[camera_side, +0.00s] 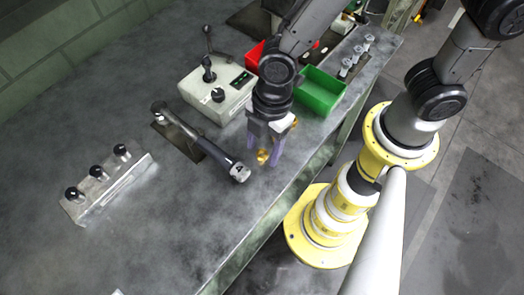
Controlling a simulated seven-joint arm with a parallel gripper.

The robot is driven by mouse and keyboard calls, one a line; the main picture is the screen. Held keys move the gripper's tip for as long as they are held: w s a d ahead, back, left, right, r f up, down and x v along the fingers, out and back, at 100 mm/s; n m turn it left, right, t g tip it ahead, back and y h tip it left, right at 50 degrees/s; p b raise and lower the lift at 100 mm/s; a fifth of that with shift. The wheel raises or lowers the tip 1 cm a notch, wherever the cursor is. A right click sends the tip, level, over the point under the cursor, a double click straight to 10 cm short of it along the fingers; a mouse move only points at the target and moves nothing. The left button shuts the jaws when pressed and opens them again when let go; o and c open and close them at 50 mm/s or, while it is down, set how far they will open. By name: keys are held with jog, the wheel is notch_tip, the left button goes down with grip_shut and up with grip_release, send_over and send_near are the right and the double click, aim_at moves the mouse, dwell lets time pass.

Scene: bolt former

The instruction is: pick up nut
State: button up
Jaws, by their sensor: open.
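A small brass-coloured piece, seemingly the nut (262,156), shows low down at the fingertips of my gripper (263,160), near the table's right edge. My gripper points down with its pale purple fingers apart, one on each side of the brass piece. I cannot tell whether a finger touches it, or whether it rests on the table. Another brass-coloured spot shows higher up at the gripper's right side, and I cannot tell what it is.
A dark cylindrical tool (208,150) lies left of my gripper. A control box (215,93) with levers stands behind it. A green bin (322,90) and a red bin (254,54) are at the back. A rack with black knobs (106,184) is at left. The front table is clear.

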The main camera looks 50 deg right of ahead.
grip_shut()
jog(key=shift+r, duration=0.2)
dwell(0.3)
jog(key=shift+r, duration=0.7)
jog(key=s+d+r, duration=0.9)
jog(key=d+r, duration=0.1)
jog(key=r, duration=0.1)
jog(key=shift+s+d+r, duration=0.15)
jog(key=shift+s, duration=0.15)
